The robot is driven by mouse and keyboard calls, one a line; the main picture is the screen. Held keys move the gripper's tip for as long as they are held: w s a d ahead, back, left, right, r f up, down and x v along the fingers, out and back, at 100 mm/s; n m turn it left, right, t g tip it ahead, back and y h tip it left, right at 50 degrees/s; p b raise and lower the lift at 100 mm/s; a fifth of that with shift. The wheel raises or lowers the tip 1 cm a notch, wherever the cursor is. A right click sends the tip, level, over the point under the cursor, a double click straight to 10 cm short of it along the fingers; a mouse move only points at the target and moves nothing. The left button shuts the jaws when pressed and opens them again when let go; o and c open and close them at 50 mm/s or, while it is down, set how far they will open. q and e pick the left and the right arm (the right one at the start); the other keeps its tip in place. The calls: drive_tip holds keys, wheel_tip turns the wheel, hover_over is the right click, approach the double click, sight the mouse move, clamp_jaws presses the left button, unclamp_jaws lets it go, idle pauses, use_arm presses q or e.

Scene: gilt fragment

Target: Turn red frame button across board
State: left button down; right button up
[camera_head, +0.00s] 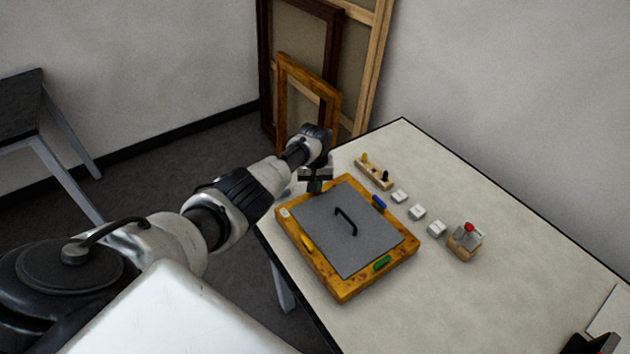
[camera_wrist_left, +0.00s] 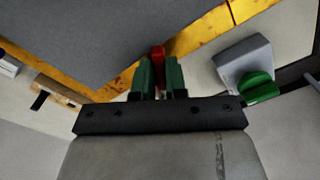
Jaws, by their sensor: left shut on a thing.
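The gilt frame (camera_head: 345,294) lies on the table with a grey board (camera_head: 372,233) in it and a black handle (camera_head: 346,221) on the board. A yellow button (camera_head: 306,243), a green button (camera_head: 382,263) and a blue button (camera_head: 379,202) sit on its sides. My left gripper (camera_head: 315,187) is at the frame's far left side and hides the red button in the head view. In the left wrist view the red button (camera_wrist_left: 158,52) shows between the green fingertips (camera_wrist_left: 159,75), which are shut on it. Its tip lies over the gold frame strip (camera_wrist_left: 203,48), near the board's edge; its exact angle is unclear.
A wooden rack with knobs (camera_head: 373,174), several small white blocks (camera_head: 417,212) and a wooden block with a red top (camera_head: 464,243) stand right of the frame. A dark object (camera_head: 590,344) is cut off at the lower right. The table's right part is mostly clear.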

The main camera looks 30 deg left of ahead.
use_arm(q)
drive_tip(key=n, duration=0.3)
drive_tip(key=shift+r+n+p, duration=0.15)
drive_tip(key=shift+n+p, duration=0.15)
drive_tip(key=shift+p, duration=0.1)
drive_tip(key=shift+w+n, duration=0.1)
drive_tip(key=shift+n, duration=1.3)
drive_tip(key=c, duration=1.2)
unclamp_jaws()
drive_tip(key=shift+o, duration=0.2)
drive_tip(key=shift+p, duration=0.3)
drive_tip(key=shift+r, duration=0.2)
wheel_tip(320, 180, up, 3)
drive_tip(key=shift+f+p, duration=0.15)
drive_tip(key=shift+p, duration=0.75)
wheel_tip(320, 180, up, 8)
drive_tip(key=shift+f, duration=0.15)
